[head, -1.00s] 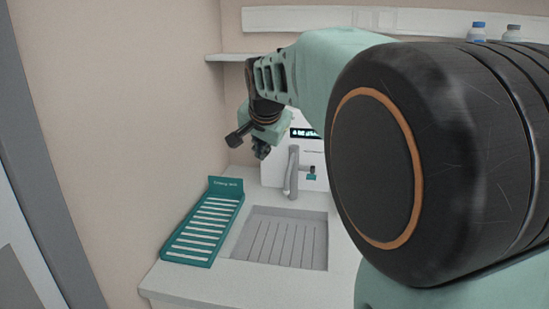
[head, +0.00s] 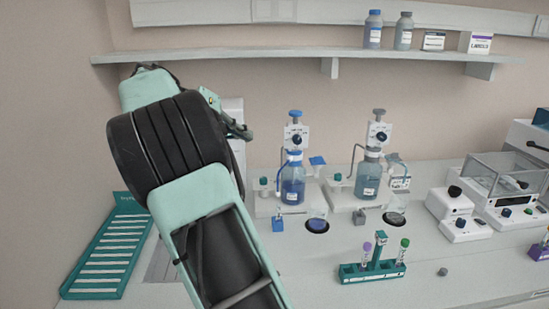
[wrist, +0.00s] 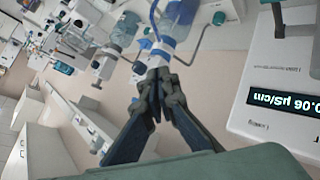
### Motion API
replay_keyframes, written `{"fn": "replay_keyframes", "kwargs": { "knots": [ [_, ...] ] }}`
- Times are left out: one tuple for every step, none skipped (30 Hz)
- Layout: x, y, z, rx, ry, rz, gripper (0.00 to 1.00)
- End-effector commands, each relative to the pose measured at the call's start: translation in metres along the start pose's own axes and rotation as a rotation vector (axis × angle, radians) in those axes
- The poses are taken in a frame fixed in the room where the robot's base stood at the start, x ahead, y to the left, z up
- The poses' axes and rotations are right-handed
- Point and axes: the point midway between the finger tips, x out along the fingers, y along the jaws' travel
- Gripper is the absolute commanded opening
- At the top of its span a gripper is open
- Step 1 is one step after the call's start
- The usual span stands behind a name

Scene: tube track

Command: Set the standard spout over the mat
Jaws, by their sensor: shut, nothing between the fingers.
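Two bottle-top dispensers stand side by side mid-bench: a blue-topped one (head: 293,178) and a grey-topped one (head: 369,175) with a thin grey spout (head: 355,150). I cannot read which is the standard. A dark round pad, perhaps the mat (head: 317,226), lies in front of the blue one, and a similar dark pad (head: 394,218) in front of the grey one. In the wrist view my gripper (wrist: 156,68) is shut and empty, its tips near a blue-collared bottle in the picture; I cannot tell if they touch. In the head view the gripper is largely hidden by my arm.
A green drying rack (head: 108,255) lies at the left. A tube rack (head: 372,270) with tubes stands at the front, and a small grey knob (head: 442,272) lies beside it. Instruments (head: 495,185) stand at the right. A display unit (wrist: 275,104) is close in the wrist view.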

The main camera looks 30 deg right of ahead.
Motion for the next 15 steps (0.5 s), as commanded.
{"fn": "replay_keyframes", "kwargs": {
  "knots": [
    [0.0,0.0,0.0,0.0,0.0,-0.001,0.0],
    [0.0,0.0,0.0,0.0,0.0,-0.001,0.0],
    [0.0,0.0,0.0,0.0,0.0,-0.002,0.0],
    [0.0,0.0,0.0,0.0,0.0,-0.002,0.0],
    [0.001,0.0,0.0,0.0,0.0,-0.002,0.0],
    [0.002,0.0,0.0,0.0,0.0,-0.002,0.0],
    [0.004,0.0,0.0,0.0,-0.001,-0.001,0.0],
    [0.006,0.0,0.0,0.0,-0.001,-0.001,0.0],
    [0.011,0.0,0.0,0.0,-0.002,0.0,0.0],
    [0.015,0.0,0.0,0.0,-0.002,-0.001,0.0],
    [0.019,0.0,0.001,0.0,-0.002,-0.001,0.0],
    [0.027,0.001,0.001,-0.001,-0.004,0.001,0.0],
    [0.033,0.001,0.001,-0.001,-0.004,0.001,0.0],
    [0.039,0.0,0.001,-0.001,-0.003,0.001,0.0],
    [0.048,0.001,0.001,-0.001,-0.004,0.001,0.0]
  ]
}}
